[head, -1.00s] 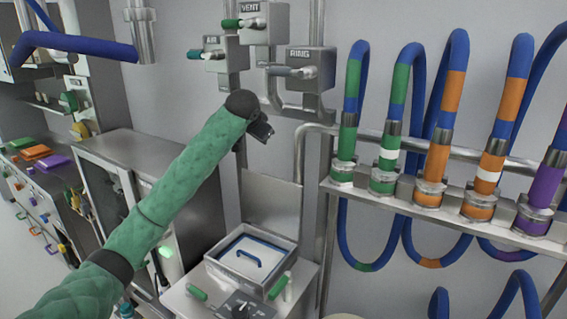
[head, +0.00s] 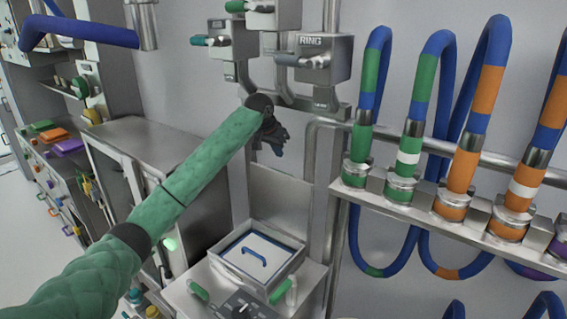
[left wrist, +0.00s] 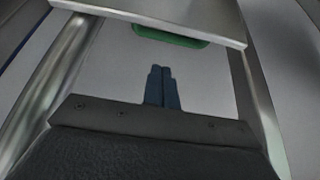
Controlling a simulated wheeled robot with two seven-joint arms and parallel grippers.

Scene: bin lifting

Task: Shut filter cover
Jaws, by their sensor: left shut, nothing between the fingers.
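The filter housing (head: 232,277) is an open metal box low in the middle of the head view. Inside it lies a white filter (head: 270,246) with a blue rim and a blue handle. A flat grey metal panel, seemingly the raised cover (head: 280,207), stands upright behind the box. My left gripper (head: 277,148) is above this panel's top edge, apart from the box. In the left wrist view its two fingers (left wrist: 162,90) are together and empty. A metal plate with a green handle (left wrist: 170,37) shows beyond them; I cannot tell which part it is. My right gripper is out of view.
Valve boxes, one labelled RING (head: 323,62), hang on the wall above my left gripper. A rail (head: 430,222) with several coloured hoses is at the right. A metal cabinet (head: 135,150) stands at the left. Green clips (head: 198,290) and a dark knob (head: 242,308) are by the housing.

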